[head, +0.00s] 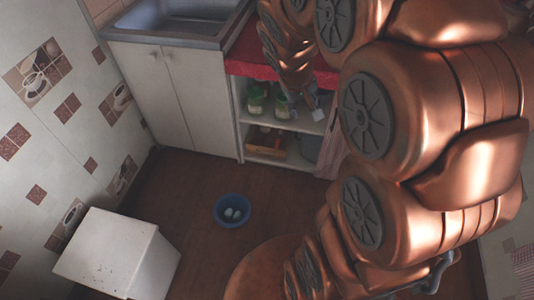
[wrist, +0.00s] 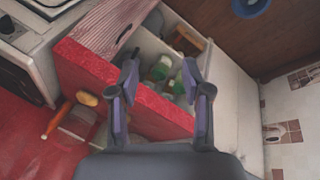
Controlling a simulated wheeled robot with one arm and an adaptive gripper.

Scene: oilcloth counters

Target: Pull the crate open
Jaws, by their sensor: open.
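A brown wooden crate (head: 268,147) sits on the lower shelf of the open cabinet in the head view, partly in shadow. It also shows small in the wrist view (wrist: 189,40), beyond my fingers. The arm hides much of the right side there.
Green-topped jars (head: 257,100) stand on the upper shelf. A red oilcloth (wrist: 90,75) covers the counter, and a striped curtain (wrist: 108,25) hangs beside the opening. A blue bowl (head: 233,210) with pale round things is on the floor. A white box (head: 105,250) stands lower left.

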